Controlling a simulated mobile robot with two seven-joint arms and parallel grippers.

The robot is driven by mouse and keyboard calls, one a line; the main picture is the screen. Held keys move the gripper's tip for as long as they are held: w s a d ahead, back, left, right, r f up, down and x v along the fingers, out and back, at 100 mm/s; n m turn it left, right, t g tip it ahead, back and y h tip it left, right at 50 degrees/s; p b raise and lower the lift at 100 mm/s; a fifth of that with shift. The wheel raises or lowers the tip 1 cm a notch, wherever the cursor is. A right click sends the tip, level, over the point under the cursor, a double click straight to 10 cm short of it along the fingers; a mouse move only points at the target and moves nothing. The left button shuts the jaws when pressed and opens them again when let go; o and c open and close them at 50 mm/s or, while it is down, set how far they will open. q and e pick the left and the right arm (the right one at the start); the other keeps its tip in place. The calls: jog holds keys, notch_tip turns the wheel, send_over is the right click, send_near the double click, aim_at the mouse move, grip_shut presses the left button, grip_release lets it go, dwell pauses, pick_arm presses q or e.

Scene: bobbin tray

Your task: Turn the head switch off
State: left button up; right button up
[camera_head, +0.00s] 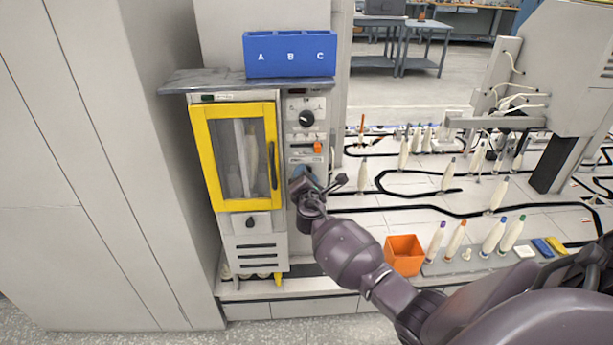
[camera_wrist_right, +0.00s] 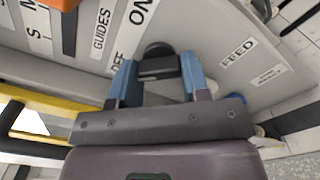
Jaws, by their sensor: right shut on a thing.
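My right gripper (camera_head: 308,178) is at the control panel of the machine, below the orange part of that panel. In the right wrist view its two blue fingers (camera_wrist_right: 158,72) are shut on a black rotary knob (camera_wrist_right: 158,50). "ON" and a partly covered "OFF" are printed beside this knob. No label reading "head" is legible, so I cannot tell from print whether it is the head switch. The knob's exact setting is unclear. In the head view my gripper hides this knob. My left gripper is not in view.
The panel also has a black dial (camera_head: 306,118) and an orange part (camera_head: 318,147). A yellow-framed door (camera_head: 206,160) stands left of it. A blue ABC box (camera_head: 290,55) sits on top. An orange bin (camera_head: 404,254) and several bobbins stand to the right.

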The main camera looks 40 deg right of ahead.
dwell(0.5)
jog(key=o, duration=0.9)
jog(key=shift+s+a, duration=0.1)
jog(key=p+v, duration=0.1)
jog(key=v, duration=0.9)
jog(key=shift+s+a+p, duration=0.1)
jog(key=shift+s+p, duration=0.2)
